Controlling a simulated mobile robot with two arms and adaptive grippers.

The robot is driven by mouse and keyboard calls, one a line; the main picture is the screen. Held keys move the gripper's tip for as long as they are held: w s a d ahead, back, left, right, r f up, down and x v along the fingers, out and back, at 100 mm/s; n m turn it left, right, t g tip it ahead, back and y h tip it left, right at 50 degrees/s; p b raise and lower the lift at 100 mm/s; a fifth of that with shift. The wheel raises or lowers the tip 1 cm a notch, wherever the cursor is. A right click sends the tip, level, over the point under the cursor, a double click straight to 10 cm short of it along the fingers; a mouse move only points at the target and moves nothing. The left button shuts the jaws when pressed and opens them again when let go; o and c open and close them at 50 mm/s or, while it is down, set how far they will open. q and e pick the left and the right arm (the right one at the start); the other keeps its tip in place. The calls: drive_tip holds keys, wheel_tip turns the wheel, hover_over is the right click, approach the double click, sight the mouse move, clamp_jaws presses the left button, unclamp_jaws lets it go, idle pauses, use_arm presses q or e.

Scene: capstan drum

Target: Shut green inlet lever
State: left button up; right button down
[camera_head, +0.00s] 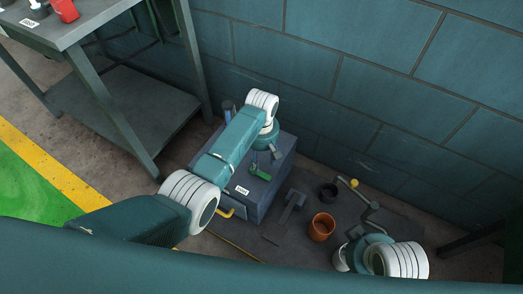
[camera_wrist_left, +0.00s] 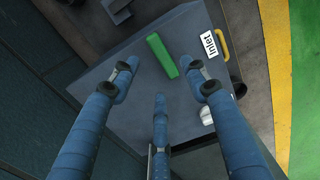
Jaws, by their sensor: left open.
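The green inlet lever (camera_head: 260,172) is a short green bar on the top of a grey box (camera_head: 284,160). A white label (camera_head: 243,190) is beside it, and in the left wrist view it reads "Inlet" (camera_wrist_left: 207,43). My left gripper (camera_head: 264,154) is above the box, close to the lever. In the left wrist view its blue fingers (camera_wrist_left: 163,76) are spread and empty, with the green lever (camera_wrist_left: 162,56) lying just past and between the two outer fingertips. I cannot tell whether any finger touches it. My right gripper does not show; only part of my right arm is at the lower right.
A yellow handle (camera_wrist_left: 222,42) is on the box's side near the label. The block wall (camera_head: 330,75) is close behind; a metal table (camera_head: 120,90) is left.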

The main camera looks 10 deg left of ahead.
use_arm(q)
wheel_tip(320, 180, up, 5)
drive_tip(key=shift+r, duration=0.1)
idle(0.6)
